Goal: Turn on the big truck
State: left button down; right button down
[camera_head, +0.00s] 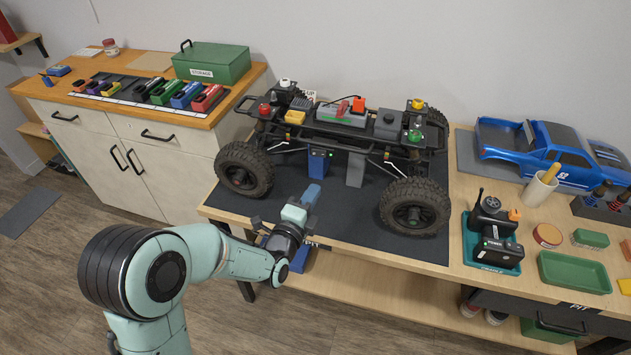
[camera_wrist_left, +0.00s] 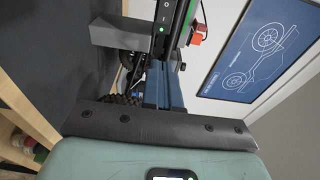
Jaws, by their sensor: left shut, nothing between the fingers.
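The big truck (camera_head: 355,118) is a bare chassis with large black tyres, raised on a stand over a dark mat. A red part and a yellow part sit on top of it. My left gripper (camera_head: 313,190) is in front of the truck between its near wheels, below the frame, with closed fingers and nothing held. In the left wrist view, a dark panel (camera_wrist_left: 161,14) with switch-like marks and a small lit green light (camera_wrist_left: 160,29) lies just beyond the fingers. I cannot tell whether the fingers touch it. My right gripper is not in view.
A teal charging cradle (camera_head: 490,250), a green tray (camera_head: 575,271) and a blue truck body (camera_head: 545,152) occupy the bench's right side. A wooden cabinet (camera_head: 130,125) with a green storage box (camera_head: 212,62) stands left. A blue poster (camera_wrist_left: 262,48) shows in the wrist view.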

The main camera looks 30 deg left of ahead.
pick_arm(q)
jog(key=shift+s+d, duration=0.25)
jog(key=shift+s, duration=0.35)
jog(key=shift+s+d, duration=0.2)
jog(key=shift+s, duration=0.35)
jog(key=s+d+f+n+g+h+p, duration=0.1)
jog(key=s+d+f+n+g+p, duration=0.15)
jog(key=f, duration=0.45)
jog(key=s+d+f+n+g+p, duration=0.1)
jog(key=s+f+n+g, duration=0.25)
jog(key=f, duration=0.45)
jog(key=s+d+f+n+g+h+p, duration=0.1)
jog(key=s+d+f+n+g+p, duration=0.15)
jog(key=f, duration=0.45)
jog(key=s+d+f+n+g+h+p, duration=0.1)
jog(key=s+d+f+n+g, duration=0.2)
jog(key=s, duration=0.4)
jog(key=s+d+f+n+g+h+p, duration=0.1)
jog(key=s+d+f+n+g, duration=0.2)
jog(key=s, duration=0.4)
jog(key=s+d+f+n+g+h+p, duration=0.1)
jog(key=s+d+f+n+g, duration=0.2)
jog(key=s+n, duration=0.3)
jog(key=shift+s+f+g, duration=0.4)
jog(key=shift+f+g, duration=0.05)
jog(key=shift+g, duration=0.3)
jog(key=shift+a, duration=0.1)
